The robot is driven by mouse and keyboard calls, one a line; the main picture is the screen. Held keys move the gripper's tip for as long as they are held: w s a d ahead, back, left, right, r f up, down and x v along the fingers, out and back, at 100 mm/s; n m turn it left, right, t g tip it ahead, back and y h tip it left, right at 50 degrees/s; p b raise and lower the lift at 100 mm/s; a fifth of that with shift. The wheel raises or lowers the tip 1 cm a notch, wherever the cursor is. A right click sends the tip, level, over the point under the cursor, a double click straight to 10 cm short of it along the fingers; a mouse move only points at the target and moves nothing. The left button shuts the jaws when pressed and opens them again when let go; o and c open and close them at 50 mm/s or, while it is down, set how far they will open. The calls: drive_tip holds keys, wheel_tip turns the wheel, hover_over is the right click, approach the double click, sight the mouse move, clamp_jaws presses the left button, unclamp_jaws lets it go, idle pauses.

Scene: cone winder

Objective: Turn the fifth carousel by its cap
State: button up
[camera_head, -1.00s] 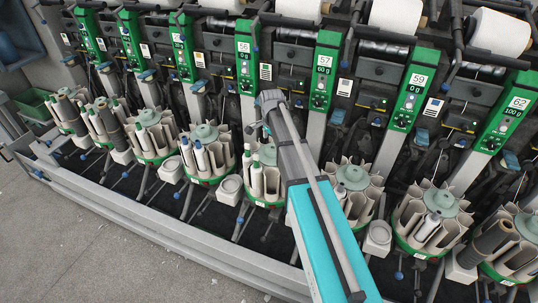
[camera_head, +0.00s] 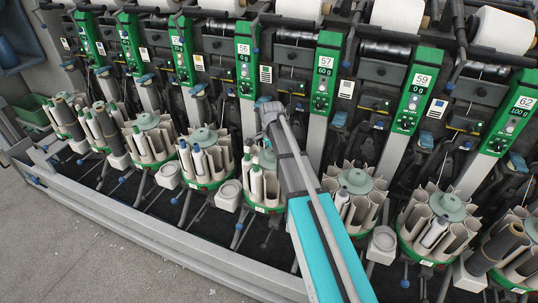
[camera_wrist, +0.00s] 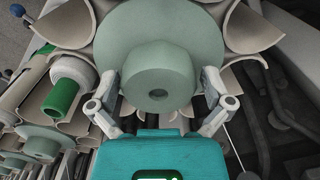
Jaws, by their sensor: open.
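The fifth carousel from the left (camera_head: 272,191) is a ring of beige pockets on a green base, partly covered by my arm in the head view. White tubes with green tips stand in its left pockets. In the wrist view a grey-green round cap (camera_wrist: 158,55) with a raised hub and a central hole fills the upper middle. My gripper (camera_wrist: 160,88) is open, with one finger at each side of the cap's hub, near the lower part of the cap. I cannot tell whether the fingers touch it. In the head view my gripper is mostly hidden by my arm.
Neighbouring carousels stand close on both sides, the fourth (camera_head: 203,170) to the left and the sixth (camera_head: 358,187) to the right. A white cup (camera_head: 229,194) sits between the fourth and fifth. Green numbered panels (camera_head: 326,72) rise behind. A grey rail (camera_head: 130,236) runs along the front.

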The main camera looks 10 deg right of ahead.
drive_tip(key=c, duration=1)
drive_tip(key=shift+a, duration=0.3)
drive_tip(key=shift+c, duration=0.3)
drive_tip(key=shift+d, duration=0.15)
drive_tip(key=shift+w, duration=0.1)
